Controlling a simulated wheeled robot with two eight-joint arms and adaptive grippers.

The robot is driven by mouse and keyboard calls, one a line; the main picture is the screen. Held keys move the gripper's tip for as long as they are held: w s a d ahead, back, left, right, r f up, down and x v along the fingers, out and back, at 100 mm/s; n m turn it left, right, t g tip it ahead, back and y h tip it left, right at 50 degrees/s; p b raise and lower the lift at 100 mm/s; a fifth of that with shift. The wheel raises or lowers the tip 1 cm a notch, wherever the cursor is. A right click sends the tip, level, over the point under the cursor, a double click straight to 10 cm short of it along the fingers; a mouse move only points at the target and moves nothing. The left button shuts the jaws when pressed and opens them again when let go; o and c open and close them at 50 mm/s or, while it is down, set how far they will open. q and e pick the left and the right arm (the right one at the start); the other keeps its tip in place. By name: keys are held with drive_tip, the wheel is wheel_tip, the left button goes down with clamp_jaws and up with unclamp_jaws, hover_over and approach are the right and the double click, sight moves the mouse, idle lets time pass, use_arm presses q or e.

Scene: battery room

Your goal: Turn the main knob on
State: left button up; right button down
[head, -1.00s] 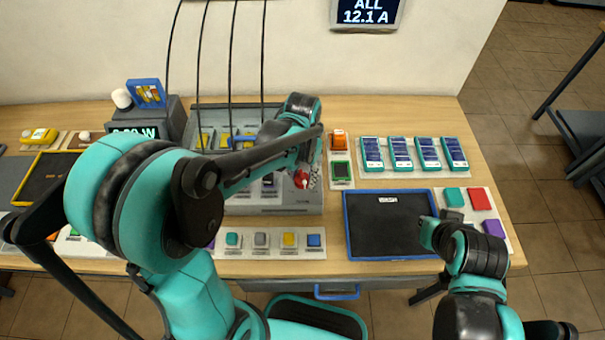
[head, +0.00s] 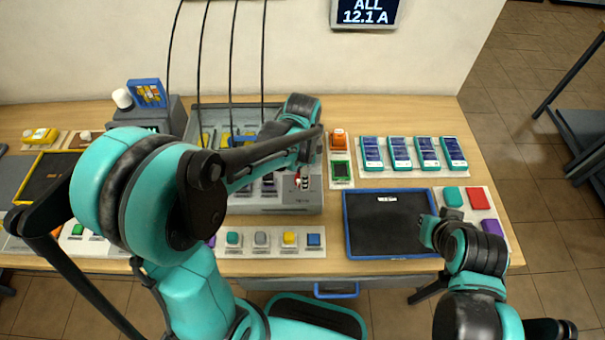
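The grey charger panel (head: 262,205) stands on the bench, largely covered by my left arm. A small red-and-white knob (head: 299,181) shows at its lower right, beside a pale label plate. My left gripper (head: 307,158) is just above and behind the knob, mostly hidden by its own arm. I cannot tell whether it touches the knob or how its fingers stand. My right gripper (head: 434,233) is over the right edge of the black tray, away from the panel, its fingers too small to read.
An orange device (head: 339,139) and a green-screened module (head: 341,170) stand right of the panel. Several blue battery packs (head: 399,153) lie behind the blue-rimmed tray (head: 347,225). A row of coloured buttons (head: 272,252) lies in front. Dark cables hang behind the panel.

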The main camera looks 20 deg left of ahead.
use_arm(q)
drive_tip(key=shift+m, duration=0.9)
drive_tip(key=o, duration=1.2)
drive_tip(key=shift+r, duration=0.1)
wheel_tip(320, 180, up, 12)
drive_tip(key=shift+f, duration=0.1)
